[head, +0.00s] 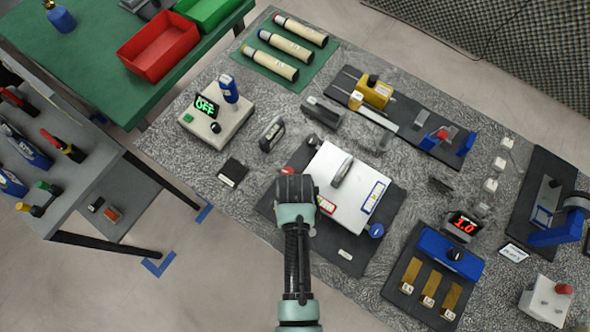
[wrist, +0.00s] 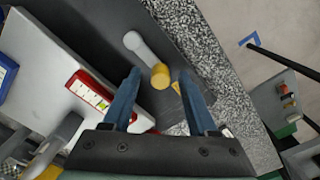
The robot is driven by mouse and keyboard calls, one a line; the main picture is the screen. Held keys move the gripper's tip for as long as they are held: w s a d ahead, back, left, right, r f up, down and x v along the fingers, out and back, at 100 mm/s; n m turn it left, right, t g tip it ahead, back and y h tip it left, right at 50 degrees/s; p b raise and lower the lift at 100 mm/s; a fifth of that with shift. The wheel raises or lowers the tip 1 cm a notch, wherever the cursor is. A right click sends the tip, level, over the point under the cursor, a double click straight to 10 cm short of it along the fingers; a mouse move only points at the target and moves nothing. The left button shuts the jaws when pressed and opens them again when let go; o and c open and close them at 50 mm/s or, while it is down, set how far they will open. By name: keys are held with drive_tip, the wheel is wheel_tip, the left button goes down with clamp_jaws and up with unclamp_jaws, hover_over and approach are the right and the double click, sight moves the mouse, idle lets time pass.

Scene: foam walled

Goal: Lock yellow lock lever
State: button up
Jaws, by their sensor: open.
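The lock lever shows in the wrist view as a grey arm with a yellow round end (wrist: 160,76). It lies over a dark base plate (wrist: 98,25), beside the white box (wrist: 45,75) with a red-framed label. My gripper (wrist: 160,82) is open, with its two blue fingers to either side of the yellow end and nothing held. I cannot tell whether either finger touches it.
A grey handle (head: 341,172) stands up from the white box. A black block (head: 233,172) and a grey switch box (head: 215,122) stand to the left. A blue stand with a red display (head: 450,255) is at the right. Some grey tabletop is bare left of the plate.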

wheel_tip(320, 180, up, 13)
drive_tip(key=b, duration=0.1)
drive_tip(key=shift+f, duration=0.15)
idle(0.6)
drive_tip(key=w+r+t+b, duration=0.1)
drive_tip(key=w+r+t, duration=0.6)
drive_tip(key=w+r, duration=0.45)
drive_tip(key=w+r+t+b, duration=0.2)
drive_tip(key=w+r+t, duration=0.55)
drive_tip(key=r, duration=0.65)
wheel_tip(320, 180, up, 12)
drive_tip(key=w+m+t, duration=0.1)
drive_tip(key=t, duration=0.2)
drive_tip(key=s+r+t+b, duration=0.1)
drive_tip(key=s+r+t, duration=0.4)
drive_tip(key=r, duration=0.6)
drive_tip(key=s+r+t+b, duration=0.1)
drive_tip(key=s+r+t, duration=0.4)
drive_tip(key=r, duration=0.7)
drive_tip(key=shift+s+a+m, duration=0.25)
drive_tip(key=shift+s+m, duration=0.05)
drive_tip(key=shift+s, duration=0.95)
drive_tip(key=shift+r, duration=0.1)
